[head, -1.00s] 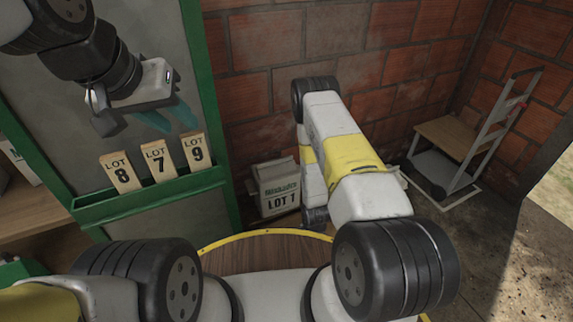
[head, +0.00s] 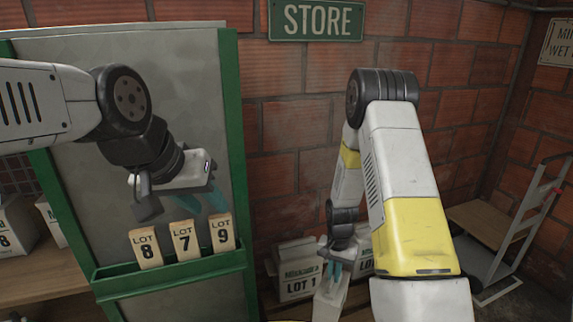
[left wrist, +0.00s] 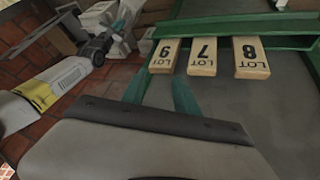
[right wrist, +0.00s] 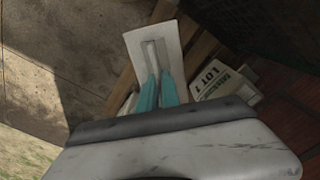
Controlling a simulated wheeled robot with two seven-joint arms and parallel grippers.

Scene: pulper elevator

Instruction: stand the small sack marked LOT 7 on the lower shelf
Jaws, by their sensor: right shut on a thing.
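My left gripper (head: 202,199) is open and empty, just above the wooden tags in front of the grey panel.
A sack marked LOT 1 (head: 297,284) stands at the brick wall, with another sack (head: 361,262) partly hidden beside it. White sacks (head: 17,229) stand on the left shelf. A green ledge (head: 168,277) holds the tags. A hand truck (head: 520,225) stands at the right.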

